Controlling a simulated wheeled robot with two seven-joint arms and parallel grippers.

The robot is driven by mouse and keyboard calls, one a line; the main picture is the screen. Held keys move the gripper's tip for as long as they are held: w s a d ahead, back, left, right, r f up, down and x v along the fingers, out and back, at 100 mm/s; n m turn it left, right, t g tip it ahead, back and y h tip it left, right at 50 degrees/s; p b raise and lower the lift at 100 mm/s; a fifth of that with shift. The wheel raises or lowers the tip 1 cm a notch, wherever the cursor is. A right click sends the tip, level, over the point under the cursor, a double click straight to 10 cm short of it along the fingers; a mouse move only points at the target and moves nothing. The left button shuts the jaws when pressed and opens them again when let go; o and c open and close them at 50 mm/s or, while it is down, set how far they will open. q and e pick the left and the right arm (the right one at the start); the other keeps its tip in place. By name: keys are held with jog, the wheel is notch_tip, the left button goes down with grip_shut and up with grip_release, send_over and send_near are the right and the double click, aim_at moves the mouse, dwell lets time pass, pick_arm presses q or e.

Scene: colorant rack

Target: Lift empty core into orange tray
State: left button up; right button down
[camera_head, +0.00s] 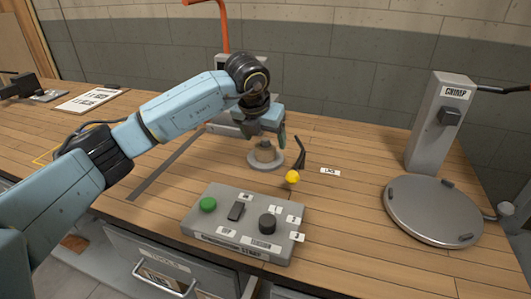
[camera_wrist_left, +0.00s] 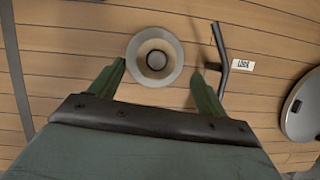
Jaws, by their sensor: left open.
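The core (camera_head: 265,152) is a small tan cylinder standing on a round pale base (camera_head: 252,164) in the middle of the wooden bench. From above, in the left wrist view, the core (camera_wrist_left: 155,47) is a tan ring with a dark centre, inside the pale base. My left gripper (camera_head: 266,138) points down just above the core. Its green fingers are open; in the left wrist view the gripper (camera_wrist_left: 158,70) has its fingertips on either side of the base's near edge, with nothing held. I cannot make out an orange tray. My right gripper is out of view.
A black lever with a yellow knob (camera_head: 292,177) stands right of the base. A grey control box (camera_head: 243,222) sits in front. A round grey lid (camera_head: 433,212) and a CRIMP post (camera_head: 440,125) are at right. An orange handle (camera_head: 223,30) rises behind.

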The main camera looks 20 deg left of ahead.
aim_at(264, 141)
pick_arm(q)
jog(key=x, duration=0.3)
jog(key=b+x, duration=0.1)
jog(key=x, duration=0.1)
jog(key=shift+w+a, duration=0.15)
jog(key=shift+a, duration=0.1)
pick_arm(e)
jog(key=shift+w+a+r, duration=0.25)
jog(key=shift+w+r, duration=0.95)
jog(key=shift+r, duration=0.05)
pick_arm(q)
jog(key=c, duration=1)
jog(key=shift+c, duration=0.2)
